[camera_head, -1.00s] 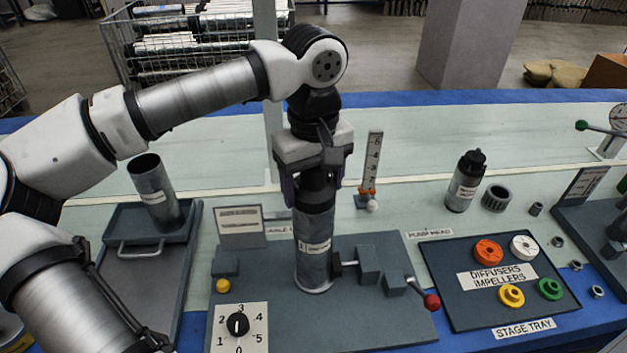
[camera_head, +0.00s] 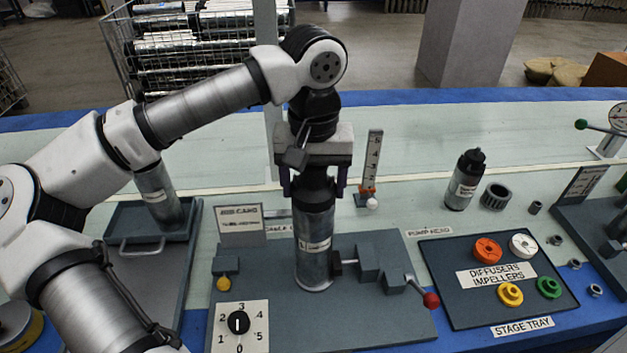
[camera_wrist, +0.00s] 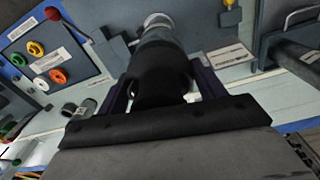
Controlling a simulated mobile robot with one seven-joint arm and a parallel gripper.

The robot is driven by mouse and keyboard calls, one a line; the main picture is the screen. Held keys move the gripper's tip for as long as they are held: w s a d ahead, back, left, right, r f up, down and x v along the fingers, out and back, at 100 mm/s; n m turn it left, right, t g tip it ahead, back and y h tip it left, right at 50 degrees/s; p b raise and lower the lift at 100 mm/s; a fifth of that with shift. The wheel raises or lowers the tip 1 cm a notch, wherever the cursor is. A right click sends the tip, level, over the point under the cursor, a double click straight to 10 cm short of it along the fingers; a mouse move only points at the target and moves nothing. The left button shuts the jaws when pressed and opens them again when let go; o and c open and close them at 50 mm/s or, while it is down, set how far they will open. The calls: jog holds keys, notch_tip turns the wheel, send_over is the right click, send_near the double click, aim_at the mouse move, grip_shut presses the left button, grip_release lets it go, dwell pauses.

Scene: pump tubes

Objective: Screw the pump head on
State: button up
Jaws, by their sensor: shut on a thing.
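The black pump head (camera_head: 316,198) sits at the top of an upright metal pump tube (camera_head: 313,228). My gripper (camera_head: 314,188) comes from above and is shut on the pump head, with one finger on each side. In the wrist view the dark pump head (camera_wrist: 160,78) fills the space between the fingers, and the tube (camera_wrist: 157,36) runs away beyond it. The tube stands at the grey clamp (camera_head: 369,262) on the fixture plate, and the clamp's red-knobbed handle (camera_head: 431,300) is to the right. The thread between head and tube cannot be made out.
A numbered dial (camera_head: 239,322) and a yellow knob (camera_head: 223,283) are at the front left. The stage tray (camera_head: 455,300) with coloured rings is at the right. A black-topped bottle-like part (camera_head: 465,180) and an upright scale (camera_head: 371,160) stand behind. Another tube (camera_head: 158,195) stands at the left.

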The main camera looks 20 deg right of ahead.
jog(key=shift+m, duration=1.7)
jog(key=shift+m, duration=0.8)
jog(key=shift+m+b, duration=0.35)
jog(key=shift+m, duration=0.65)
jog(key=m, duration=0.3)
jog(key=shift+b, duration=0.35)
jog(key=o, duration=0.8)
jog(key=shift+o, duration=0.2)
